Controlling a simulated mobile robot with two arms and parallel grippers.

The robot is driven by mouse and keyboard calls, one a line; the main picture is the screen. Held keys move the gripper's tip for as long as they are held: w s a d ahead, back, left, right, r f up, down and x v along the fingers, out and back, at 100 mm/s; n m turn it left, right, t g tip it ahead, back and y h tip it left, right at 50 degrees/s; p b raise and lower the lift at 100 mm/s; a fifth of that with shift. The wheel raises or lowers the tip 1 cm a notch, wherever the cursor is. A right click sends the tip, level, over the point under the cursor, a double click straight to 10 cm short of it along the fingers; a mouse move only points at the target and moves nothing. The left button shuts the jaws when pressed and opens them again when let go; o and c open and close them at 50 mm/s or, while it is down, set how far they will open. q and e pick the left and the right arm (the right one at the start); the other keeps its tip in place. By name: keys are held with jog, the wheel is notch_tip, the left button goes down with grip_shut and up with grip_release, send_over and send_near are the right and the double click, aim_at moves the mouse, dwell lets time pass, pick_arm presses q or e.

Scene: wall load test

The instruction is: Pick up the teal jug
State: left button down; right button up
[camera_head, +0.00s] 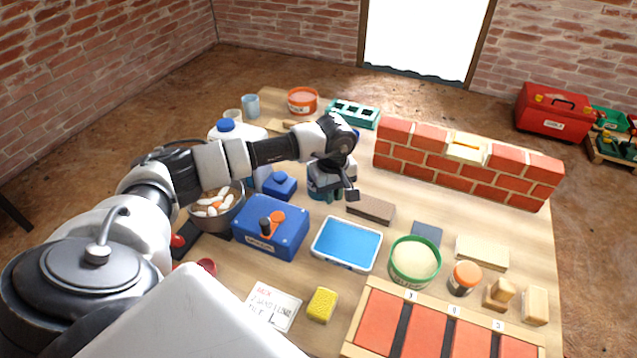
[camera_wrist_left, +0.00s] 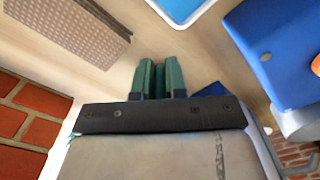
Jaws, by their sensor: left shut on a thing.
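The teal jug (camera_head: 322,189) stands on the table near the middle of the head view, mostly hidden behind my left gripper (camera_head: 338,186). My left arm reaches in from the left, and the gripper is down at the jug, shut on it. In the left wrist view, the gripper (camera_wrist_left: 158,80) shows as narrow teal-green parts close together beyond a dark bar. The jug's outline is hard to make out there. I cannot tell whether the jug touches the table. My right gripper is not in view.
A brown brick (camera_head: 370,208), a blue toolbox (camera_head: 270,228) and a blue tray (camera_head: 346,244) lie close by. A small blue-lidded container (camera_head: 280,184) is left of the jug. A brick wall (camera_head: 465,165) stands behind right. A green-rimmed tub (camera_head: 415,262) sits right.

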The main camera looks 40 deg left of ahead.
pick_arm(q)
jog(key=shift+r, duration=0.2)
jog(key=shift+r, duration=0.75)
notch_tip(320, 180, up, 3)
jog(key=shift+s+f+p, duration=0.15)
jog(key=shift+f+p, duration=0.05)
jog(key=shift+p, duration=0.2)
jog(key=s+d+r, duration=0.1)
jog(key=s+r, duration=0.2)
jog(key=s, duration=0.2)
jog(key=s+d+r+p, duration=0.1)
jog(key=s+r, duration=0.2)
jog(key=s, duration=0.3)
jog(key=shift+r, duration=0.25)
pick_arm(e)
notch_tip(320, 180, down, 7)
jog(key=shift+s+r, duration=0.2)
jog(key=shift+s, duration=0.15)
pick_arm(q)
jog(key=shift+s, duration=0.1)
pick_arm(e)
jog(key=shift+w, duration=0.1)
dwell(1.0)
